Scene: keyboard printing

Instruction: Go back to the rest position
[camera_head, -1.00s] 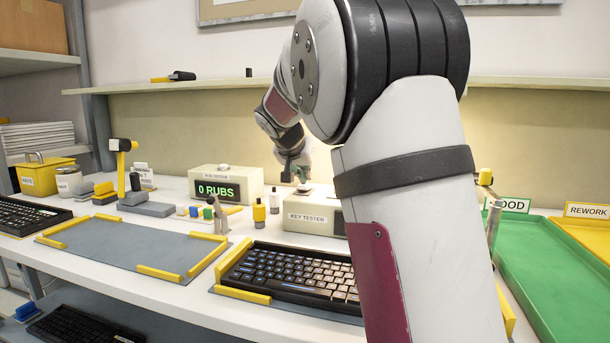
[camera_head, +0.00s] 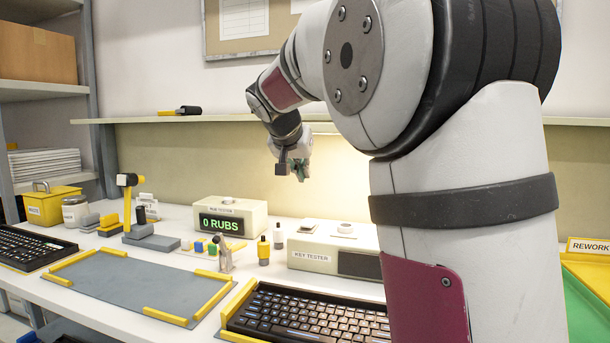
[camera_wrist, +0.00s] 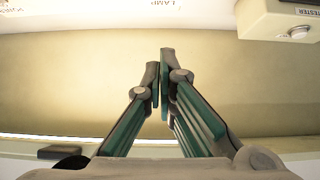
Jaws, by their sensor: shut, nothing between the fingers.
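My gripper (camera_head: 300,168) is in the air above the rub tester (camera_head: 240,212) and the key tester (camera_head: 335,245), touching nothing in the head view. In the wrist view its two fingers (camera_wrist: 159,85) are closed together with nothing between them. My arm fills the right half of the head view and hides part of the bench. The keyboard (camera_head: 310,314) lies on the bench between yellow corner guides, at the bottom of the head view.
An empty grey mat (camera_head: 130,283) with yellow guides lies left of the keyboard. Small bottles (camera_head: 263,250) stand by the testers. A shelf (camera_head: 220,118) runs along the wall behind my gripper. A green tray (camera_head: 588,310) and a yellow rework tray (camera_head: 590,270) are at right.

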